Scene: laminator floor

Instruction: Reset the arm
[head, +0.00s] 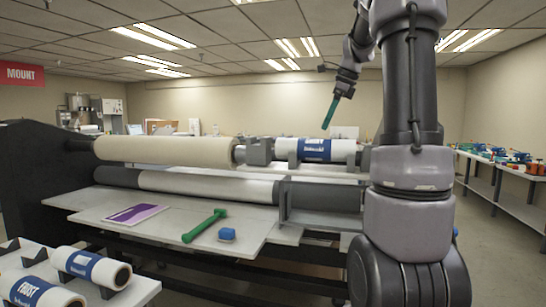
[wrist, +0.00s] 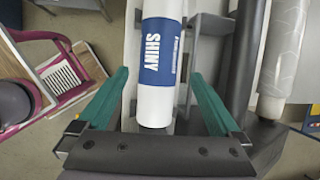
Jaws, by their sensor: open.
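My gripper (head: 331,112) is raised above the laminator in the head view, its green fingers pointing down. In the wrist view, my gripper (wrist: 160,76) has its two green fingers wide apart and holds nothing. A white roll with a blue SHINY label (head: 318,150) lies level at the upper right of the machine, below my gripper and apart from it. In the wrist view the SHINY roll (wrist: 160,98) appears between the open fingers. My arm hides what lies at the roll's right.
The laminator (head: 255,237) has a long cream roller (head: 165,149). A purple sheet (head: 136,214), a green tool (head: 204,226) and a blue block (head: 227,235) lie on its front table. Two white-and-blue rolls (head: 91,268) rest at lower left. A bench with coloured items (head: 500,178) stands at right.

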